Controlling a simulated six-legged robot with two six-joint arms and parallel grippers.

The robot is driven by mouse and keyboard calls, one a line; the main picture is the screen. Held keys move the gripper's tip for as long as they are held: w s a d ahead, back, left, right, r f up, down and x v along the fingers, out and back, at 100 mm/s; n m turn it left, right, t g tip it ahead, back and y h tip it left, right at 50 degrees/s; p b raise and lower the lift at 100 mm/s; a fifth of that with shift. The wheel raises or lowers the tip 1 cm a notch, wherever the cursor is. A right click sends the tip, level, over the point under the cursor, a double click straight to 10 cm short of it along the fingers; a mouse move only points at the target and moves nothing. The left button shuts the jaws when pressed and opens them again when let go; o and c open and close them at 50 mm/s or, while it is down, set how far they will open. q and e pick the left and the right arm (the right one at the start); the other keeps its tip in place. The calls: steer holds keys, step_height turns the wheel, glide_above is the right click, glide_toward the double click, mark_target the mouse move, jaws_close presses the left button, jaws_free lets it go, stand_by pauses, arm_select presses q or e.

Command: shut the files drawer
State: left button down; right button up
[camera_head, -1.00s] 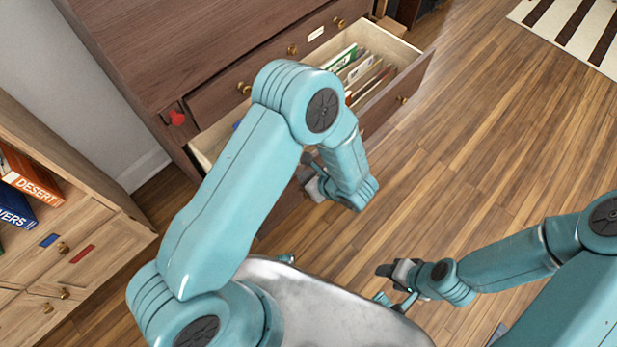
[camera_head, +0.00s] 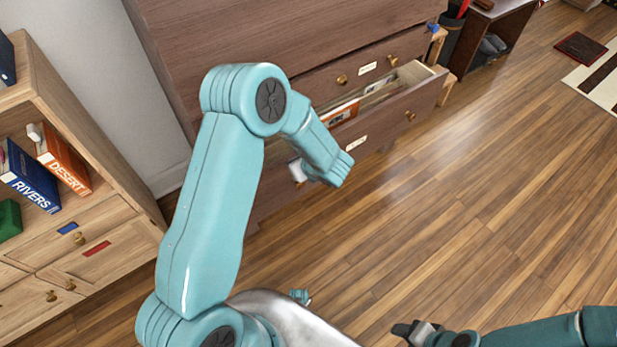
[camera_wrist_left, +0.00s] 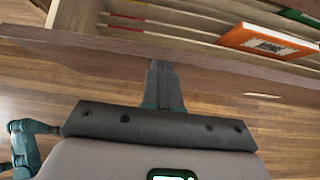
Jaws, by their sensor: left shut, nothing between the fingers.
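The files drawer (camera_head: 422,98) is partly pulled out of the dark wooden chest (camera_head: 290,37). Folders and an orange-and-white file (camera_head: 341,114) show inside it. My left arm crosses in front and hides the drawer's left part. My left gripper (camera_head: 297,171) is at the drawer's front side. In the left wrist view its fingers (camera_wrist_left: 164,80) are shut and empty, at the drawer's front panel (camera_wrist_left: 235,82); I cannot tell whether they touch it. The orange file (camera_wrist_left: 268,41) lies beyond the panel. My right gripper (camera_head: 405,330) is low over the floor, away from the drawer; its jaws are unclear.
A light wooden bookcase (camera_head: 85,215) with books and small drawers stands at the left. A small stand and a dark bin (camera_head: 455,40) are beside the chest's right end. The wooden floor (camera_head: 480,200) is clear to the right, up to a striped rug (camera_head: 600,85).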

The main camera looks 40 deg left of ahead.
arm_select(q)
steer(key=w+a+b, duration=0.1)
steer(key=w+a, duration=0.1)
steer(key=a, duration=0.3)
steer(key=shift+a, duration=0.35)
stand_by(0.3)
